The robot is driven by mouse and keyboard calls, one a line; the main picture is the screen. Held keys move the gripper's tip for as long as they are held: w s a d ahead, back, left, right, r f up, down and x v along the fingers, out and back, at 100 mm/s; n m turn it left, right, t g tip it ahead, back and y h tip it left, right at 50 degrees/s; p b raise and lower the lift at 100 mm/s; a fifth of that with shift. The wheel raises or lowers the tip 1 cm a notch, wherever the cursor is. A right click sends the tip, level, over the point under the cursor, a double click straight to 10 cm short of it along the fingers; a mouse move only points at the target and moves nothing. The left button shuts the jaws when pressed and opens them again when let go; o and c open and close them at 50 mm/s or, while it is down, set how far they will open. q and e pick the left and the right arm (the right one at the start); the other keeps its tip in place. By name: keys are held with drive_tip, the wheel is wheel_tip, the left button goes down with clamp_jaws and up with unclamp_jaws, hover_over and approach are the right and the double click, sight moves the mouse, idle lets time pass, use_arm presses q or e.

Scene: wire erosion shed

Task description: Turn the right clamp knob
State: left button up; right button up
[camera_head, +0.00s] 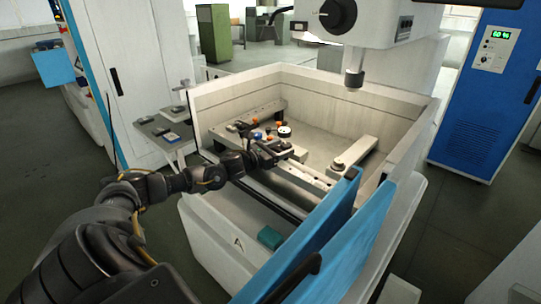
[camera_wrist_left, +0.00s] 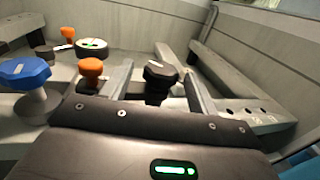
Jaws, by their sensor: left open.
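My left gripper (camera_head: 283,150) reaches into the white machine tank from the left. In the left wrist view its two fingers (camera_wrist_left: 160,84) are apart. A black knob with a pale line on its top (camera_wrist_left: 160,72) stands upright between the fingers, with a gap showing on each side. I cannot tell whether it is the right clamp knob. In the head view the gripper hides most of that spot. A blue knob (camera_wrist_left: 25,73) stands at the left of the wrist view, outside the fingers. My right gripper is not in view.
Orange knobs (camera_wrist_left: 90,68) and a round white-topped dial (camera_wrist_left: 92,45) are beyond the left finger. The tank's walls (camera_head: 370,96) surround the work area. A spindle head (camera_head: 354,74) hangs above. A blue panel (camera_head: 330,222) lines the tank's front right. A side table (camera_head: 165,130) stands left.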

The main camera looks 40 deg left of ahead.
use_arm(q)
drive_tip(key=s+a+b, duration=0.1)
drive_tip(key=s, duration=0.5)
drive_tip(key=shift+s, duration=0.2)
drive_tip(key=shift+a, duration=0.1)
